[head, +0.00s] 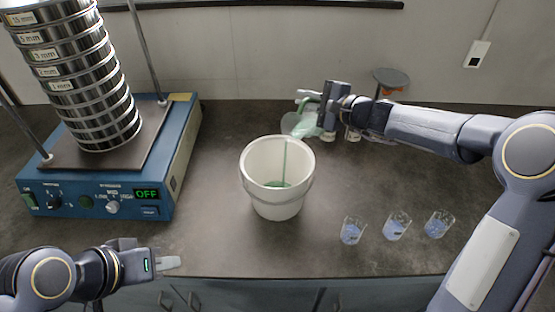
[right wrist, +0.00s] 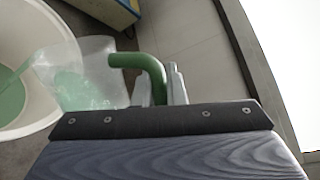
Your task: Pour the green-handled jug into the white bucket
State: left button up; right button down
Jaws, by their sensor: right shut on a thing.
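The clear jug (head: 299,124) with green liquid is tilted to the left above the right rim of the white bucket (head: 266,200). A thin green stream runs from its lip into the bucket, where green liquid (head: 277,184) shows on the bottom. My right gripper (head: 322,104) is shut on the jug's handle. In the right wrist view the green handle (right wrist: 140,62) is between my fingers, and the clear jug body (right wrist: 82,75) leans over the bucket (right wrist: 48,30). My left gripper (head: 168,262) is low at the left, away from both; its finger gap is unclear.
A blue sieve shaker (head: 180,150) with a stack of metal sieves (head: 85,85) stands at the left; its display reads OFF. Several small beakers with blue contents (head: 396,228) stand right of the bucket near the front edge. A grey round-topped object (head: 391,77) is behind my right arm.

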jog(key=shift+s+a+f+n+b, duration=0.15)
jog(key=shift+s+a+n+b, duration=0.4)
jog(key=shift+b, duration=0.3)
dwell(0.5)
